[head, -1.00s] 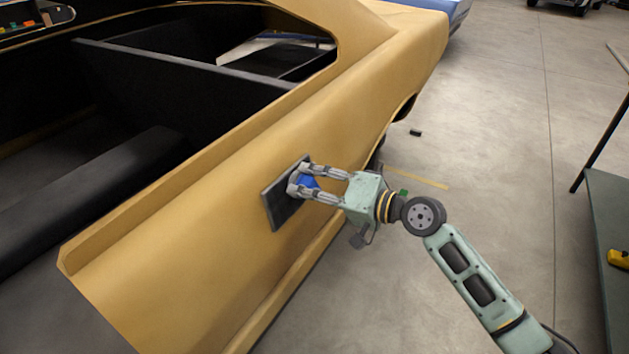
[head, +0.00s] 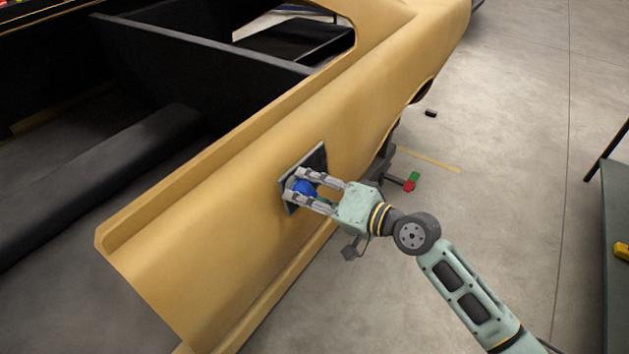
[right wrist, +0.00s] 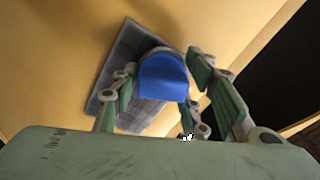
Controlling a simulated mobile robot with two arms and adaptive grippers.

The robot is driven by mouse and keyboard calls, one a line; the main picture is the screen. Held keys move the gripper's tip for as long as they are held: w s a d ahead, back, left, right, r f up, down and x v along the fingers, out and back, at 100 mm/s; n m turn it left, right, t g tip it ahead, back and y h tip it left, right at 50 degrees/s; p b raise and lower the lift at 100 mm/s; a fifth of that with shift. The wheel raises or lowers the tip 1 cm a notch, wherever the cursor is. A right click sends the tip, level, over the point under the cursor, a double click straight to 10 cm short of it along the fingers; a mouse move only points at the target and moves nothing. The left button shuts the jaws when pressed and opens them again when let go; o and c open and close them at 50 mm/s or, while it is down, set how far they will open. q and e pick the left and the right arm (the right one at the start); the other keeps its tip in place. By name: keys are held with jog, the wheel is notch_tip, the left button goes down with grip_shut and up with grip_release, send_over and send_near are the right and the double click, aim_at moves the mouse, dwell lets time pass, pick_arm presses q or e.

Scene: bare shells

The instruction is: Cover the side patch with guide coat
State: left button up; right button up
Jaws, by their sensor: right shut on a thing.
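The side patch (head: 316,160) is a dark grey rectangle on the yellow car shell's side. In the right wrist view the patch (right wrist: 122,52) looks mottled grey, and its middle is hidden. My right gripper (head: 298,192) is shut on a blue applicator (head: 306,187), in front of the patch. The applicator (right wrist: 163,77) shows between the fingers in the right wrist view, with a grey rounded edge behind it. I cannot tell whether it touches the patch, or how much of the patch bears guide coat. My left gripper is not in view.
The yellow shell (head: 190,240) fills the left, with an open black interior. A stand with red and green parts (head: 411,182) is behind my right gripper. A dark table (head: 617,230) with a yellow object (head: 622,250) is at the right edge.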

jog(key=shift+s+a+r+p, duration=0.15)
jog(key=shift+s+a+p, duration=0.4)
jog(key=shift+s+p, duration=0.25)
jog(key=shift+s+a+p, duration=0.4)
jog(key=shift+s+a, duration=0.1)
jog(key=shift+s, duration=0.1)
jog(key=shift+f, duration=0.2)
jog(key=shift+v, duration=3.1)
jog(key=v, duration=0.3)
jog(key=shift+b, duration=0.3)
